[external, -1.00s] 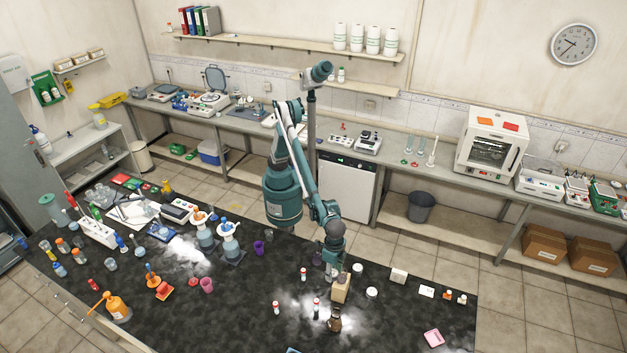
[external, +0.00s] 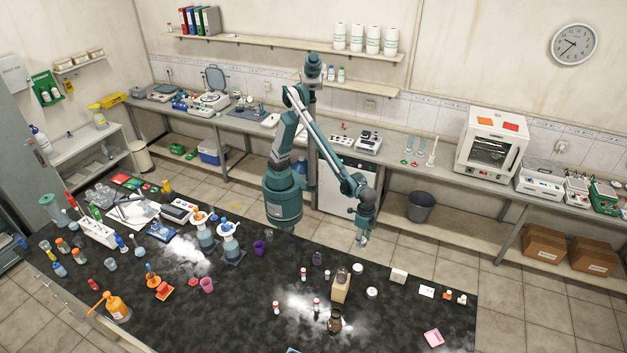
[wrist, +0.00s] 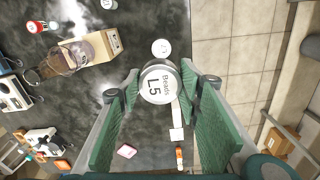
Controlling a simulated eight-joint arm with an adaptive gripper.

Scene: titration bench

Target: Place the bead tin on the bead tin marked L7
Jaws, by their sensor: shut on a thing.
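My gripper (external: 362,240) is shut on a round white bead tin (wrist: 158,82). Its lid reads "Beads L5" and faces the wrist camera between the two green finger pads. In the external view the gripper hangs near the bench's back edge, and the held tin is hard to make out. A second white round tin (wrist: 161,48) lies just above the held one in the wrist view, on the bench. Its mark is small and looks like it ends in 7. It also shows in the external view (external: 357,267), below the gripper. Another white tin (external: 371,292) stands nearer the front.
Red-capped vials and a brown bottle (external: 334,321) stand in front.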

